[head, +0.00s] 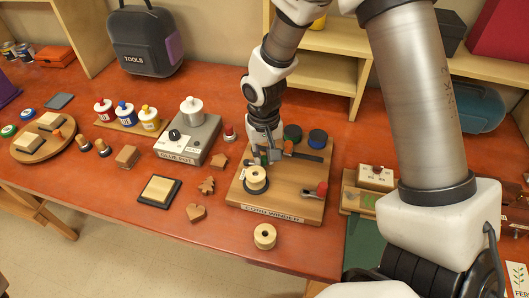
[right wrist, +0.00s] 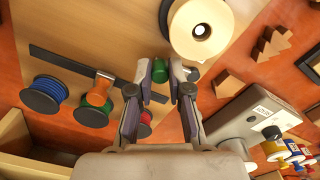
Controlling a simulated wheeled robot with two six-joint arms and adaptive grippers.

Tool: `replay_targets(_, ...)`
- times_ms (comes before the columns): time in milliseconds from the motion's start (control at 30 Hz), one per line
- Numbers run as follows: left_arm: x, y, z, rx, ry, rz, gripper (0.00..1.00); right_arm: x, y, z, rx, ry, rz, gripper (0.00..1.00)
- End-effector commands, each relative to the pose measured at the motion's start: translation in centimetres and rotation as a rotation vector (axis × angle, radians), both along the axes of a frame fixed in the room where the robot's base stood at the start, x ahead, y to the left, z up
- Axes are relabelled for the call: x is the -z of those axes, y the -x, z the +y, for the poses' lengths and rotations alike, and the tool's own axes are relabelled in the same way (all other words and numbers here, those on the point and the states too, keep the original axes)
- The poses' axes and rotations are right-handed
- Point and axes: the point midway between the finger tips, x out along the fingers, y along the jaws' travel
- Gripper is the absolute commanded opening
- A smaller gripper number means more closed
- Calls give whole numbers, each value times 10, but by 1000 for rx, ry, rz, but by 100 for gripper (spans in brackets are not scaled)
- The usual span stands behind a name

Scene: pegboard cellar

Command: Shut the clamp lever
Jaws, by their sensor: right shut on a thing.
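The cord winder (head: 265,205) is a wooden board on the red table, labelled on its front edge. A cream spool (head: 256,180) stands near its left front; it also shows in the right wrist view (right wrist: 200,30). My right gripper (head: 272,154) points down over the board behind this spool. Its fingers (right wrist: 168,85) are around a small green grip (right wrist: 146,146), seemingly the clamp lever's, with most of the lever hidden. A red-handled grey part (head: 321,188) is at the board's right front. My left gripper is not in view.
The glue pot unit (head: 187,142) stands left of the board.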

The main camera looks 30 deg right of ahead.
Motion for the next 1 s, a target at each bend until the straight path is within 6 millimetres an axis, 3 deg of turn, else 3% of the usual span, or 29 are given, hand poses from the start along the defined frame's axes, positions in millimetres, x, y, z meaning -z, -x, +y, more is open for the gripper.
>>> replay_targets(400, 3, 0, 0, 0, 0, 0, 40, 2, 7, 8, 220, 0, 2, 0)
replay_targets(933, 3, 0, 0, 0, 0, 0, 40, 2, 7, 9, 253, -1, 2, 0)
replay_targets(967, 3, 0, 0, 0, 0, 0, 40, 2, 7, 9, 253, -1, 2, 22)
replay_targets(1000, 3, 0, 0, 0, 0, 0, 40, 2, 7, 9, 253, -1, 2, 36)
